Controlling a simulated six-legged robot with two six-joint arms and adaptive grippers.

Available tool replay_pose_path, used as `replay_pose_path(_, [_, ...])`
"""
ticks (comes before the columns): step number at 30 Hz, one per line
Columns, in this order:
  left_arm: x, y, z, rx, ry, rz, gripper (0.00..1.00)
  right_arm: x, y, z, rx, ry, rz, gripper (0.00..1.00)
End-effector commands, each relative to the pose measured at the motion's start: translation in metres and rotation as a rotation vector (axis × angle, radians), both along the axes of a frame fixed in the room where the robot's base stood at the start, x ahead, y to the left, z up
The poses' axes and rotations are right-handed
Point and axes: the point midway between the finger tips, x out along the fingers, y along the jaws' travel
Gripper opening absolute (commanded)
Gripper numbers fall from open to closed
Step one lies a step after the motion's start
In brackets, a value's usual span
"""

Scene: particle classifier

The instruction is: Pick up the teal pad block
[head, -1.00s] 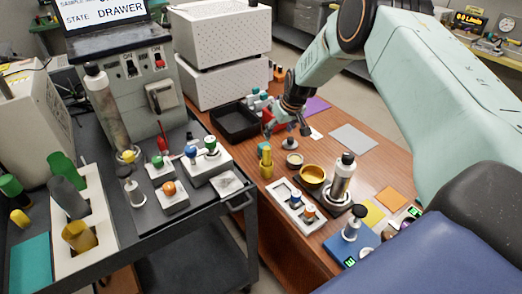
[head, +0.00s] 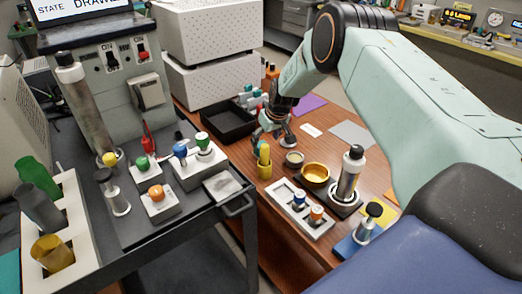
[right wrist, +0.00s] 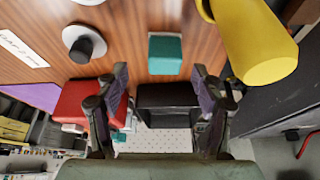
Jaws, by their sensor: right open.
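In the right wrist view the teal pad block (right wrist: 165,53) sits on the brown wooden table, beyond my fingertips and roughly in line with the gap between them. My right gripper (right wrist: 159,80) is open and empty, with one finger on each side of that gap. In the head view my right gripper (head: 268,131) points down over the table, just behind the yellow cup (head: 264,168). I cannot make out the teal pad block in the head view; the gripper seems to hide it. My left gripper is in neither view.
The yellow cup (right wrist: 252,38) stands close to the block's right in the wrist view. A black knob on a pale disc (right wrist: 82,45) is to its left. A red box (right wrist: 85,103) and black tray (head: 212,127) are nearby. Bare wood surrounds the block.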

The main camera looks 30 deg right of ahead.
Motion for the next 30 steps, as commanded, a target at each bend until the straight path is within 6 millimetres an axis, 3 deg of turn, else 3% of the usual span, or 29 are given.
replay_pose_path(9, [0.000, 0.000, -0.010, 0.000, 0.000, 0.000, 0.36, 0.019, 0.005, -0.034, -0.001, 0.001, 0.002, 0.68])
replay_pose_path(20, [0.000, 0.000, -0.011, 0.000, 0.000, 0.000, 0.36, 0.023, 0.005, -0.038, 0.001, 0.001, 0.001, 0.68])
replay_pose_path(30, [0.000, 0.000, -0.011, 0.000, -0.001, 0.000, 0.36, 0.023, 0.005, -0.038, 0.001, 0.001, 0.001, 0.39])
